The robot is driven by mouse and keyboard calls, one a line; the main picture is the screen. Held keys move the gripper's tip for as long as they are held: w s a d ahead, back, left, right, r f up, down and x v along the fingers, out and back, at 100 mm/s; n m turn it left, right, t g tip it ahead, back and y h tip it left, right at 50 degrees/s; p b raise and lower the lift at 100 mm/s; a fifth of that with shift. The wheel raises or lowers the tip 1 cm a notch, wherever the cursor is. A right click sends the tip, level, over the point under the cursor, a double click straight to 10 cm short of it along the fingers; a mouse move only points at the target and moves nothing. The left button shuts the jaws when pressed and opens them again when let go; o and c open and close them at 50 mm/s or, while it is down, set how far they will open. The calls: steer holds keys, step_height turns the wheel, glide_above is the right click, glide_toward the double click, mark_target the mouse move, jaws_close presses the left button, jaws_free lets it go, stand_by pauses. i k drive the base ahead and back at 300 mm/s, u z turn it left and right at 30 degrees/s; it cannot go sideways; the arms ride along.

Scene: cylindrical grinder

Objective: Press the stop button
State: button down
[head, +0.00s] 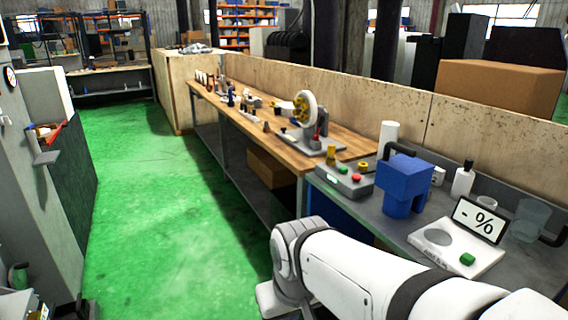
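A grey control box (343,184) stands at the near left end of the grey bench on the right. My white arm crosses the lower right of the head view, in front of the bench. My gripper cannot be made out in this view.
A blue block-shaped object (405,184) stands just right of the box. Further right is a refractometer-like device (460,248) with a "- %" display and green button (467,259). A wheeled machine (308,112) stands on the wooden bench (345,146). Green floor (150,220) is clear at left.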

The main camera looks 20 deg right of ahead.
mark_target(356, 178)
steer(key=u, duration=0.05)
steer(key=i, duration=1.95)
steer(key=z, duration=2.2)
